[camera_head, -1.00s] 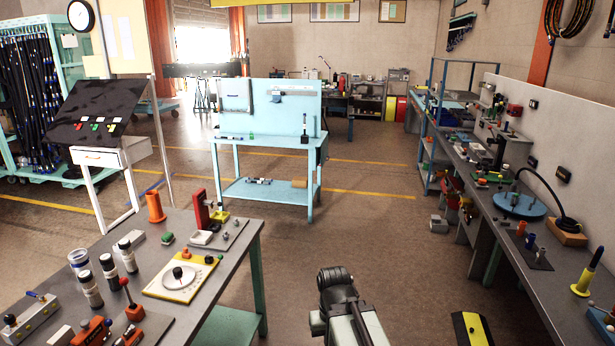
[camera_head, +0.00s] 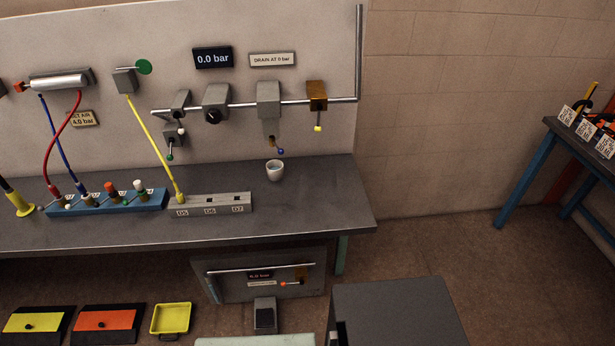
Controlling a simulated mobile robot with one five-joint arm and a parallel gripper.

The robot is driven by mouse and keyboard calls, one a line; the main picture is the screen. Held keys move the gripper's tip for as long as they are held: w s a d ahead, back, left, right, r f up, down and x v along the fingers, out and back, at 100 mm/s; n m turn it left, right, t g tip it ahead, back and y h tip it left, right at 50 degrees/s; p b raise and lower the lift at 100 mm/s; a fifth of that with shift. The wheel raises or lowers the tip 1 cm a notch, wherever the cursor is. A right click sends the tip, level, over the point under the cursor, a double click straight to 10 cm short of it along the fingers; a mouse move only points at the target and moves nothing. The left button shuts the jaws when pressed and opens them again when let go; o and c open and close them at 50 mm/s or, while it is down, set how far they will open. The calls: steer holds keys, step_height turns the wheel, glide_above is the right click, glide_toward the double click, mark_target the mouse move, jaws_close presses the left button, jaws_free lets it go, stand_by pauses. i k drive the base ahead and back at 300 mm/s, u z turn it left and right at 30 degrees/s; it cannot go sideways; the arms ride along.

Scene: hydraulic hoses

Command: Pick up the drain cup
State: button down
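The drain cup is a small white cup (camera_head: 274,172) standing upright on the grey workbench (camera_head: 320,205), near its right end. It stands below a grey block unit (camera_head: 269,98) on the wall rail, with a small blue-ended lever (camera_head: 281,151) just above it. The cup looks clear of things on the bench around it. My gripper does not show in this view.
A grey block (camera_head: 210,203) with numbered sockets and a blue manifold (camera_head: 108,201) stand left of the cup. A yellow hose (camera_head: 153,148) runs down to the grey block. A yellow tray (camera_head: 171,319) lies on the floor below. The bench right of the cup is clear.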

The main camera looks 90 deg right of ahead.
mark_target(275, 175)
steer(key=z, duration=0.8)
steer(key=i, duration=0.1)
steer(key=z, duration=1.85)
steer(key=k, duration=0.4)
steer(key=z, duration=0.35)
steer(key=i, duration=0.5)
steer(key=u, duration=0.2)
steer(key=k, duration=0.85)
steer(key=z, duration=0.2)
steer(key=i, duration=0.85)
steer(key=u, duration=0.05)
